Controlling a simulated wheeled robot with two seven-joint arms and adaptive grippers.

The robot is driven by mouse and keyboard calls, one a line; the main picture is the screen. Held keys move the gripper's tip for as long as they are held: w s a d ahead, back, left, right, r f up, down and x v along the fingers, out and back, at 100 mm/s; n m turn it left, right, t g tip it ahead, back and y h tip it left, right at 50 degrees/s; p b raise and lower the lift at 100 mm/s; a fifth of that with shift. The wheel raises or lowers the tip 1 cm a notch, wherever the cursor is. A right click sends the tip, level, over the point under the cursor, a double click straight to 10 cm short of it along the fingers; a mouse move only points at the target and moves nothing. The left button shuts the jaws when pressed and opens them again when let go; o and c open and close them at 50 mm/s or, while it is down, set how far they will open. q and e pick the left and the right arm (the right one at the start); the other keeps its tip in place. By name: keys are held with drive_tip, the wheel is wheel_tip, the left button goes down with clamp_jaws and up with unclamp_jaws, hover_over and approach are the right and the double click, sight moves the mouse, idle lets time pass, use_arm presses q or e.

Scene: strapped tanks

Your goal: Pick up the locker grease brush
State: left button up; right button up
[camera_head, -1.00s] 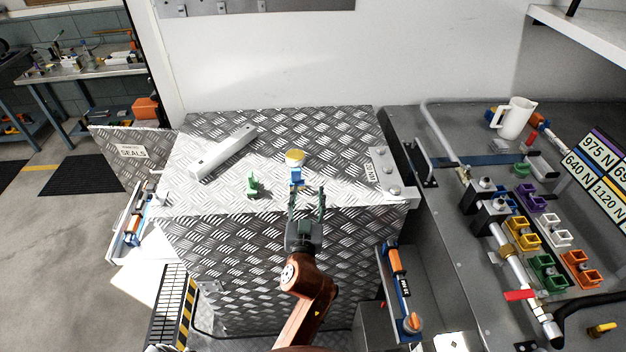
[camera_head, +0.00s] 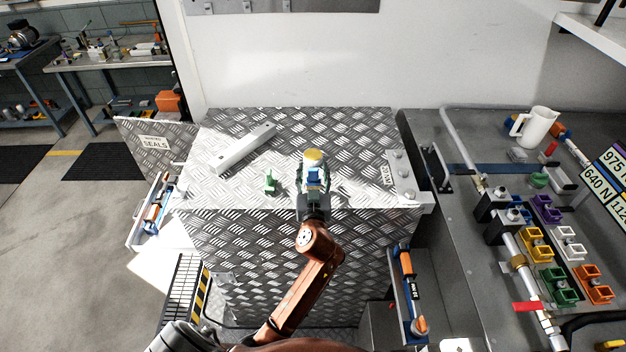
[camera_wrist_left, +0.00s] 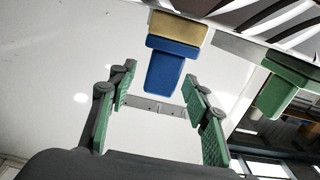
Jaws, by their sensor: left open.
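My right gripper is not in view.
A small green object (camera_head: 270,182) stands left of the brush; green also shows in the left wrist view (camera_wrist_left: 278,95). A pale metal bar (camera_head: 243,149) lies behind it. A bolted plate (camera_head: 400,175) is at the locker's right edge. A bench with coloured blocks and a white jug (camera_head: 533,127) is right.

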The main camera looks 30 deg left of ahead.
use_arm(q)
clamp_jaws()
idle(0.4)
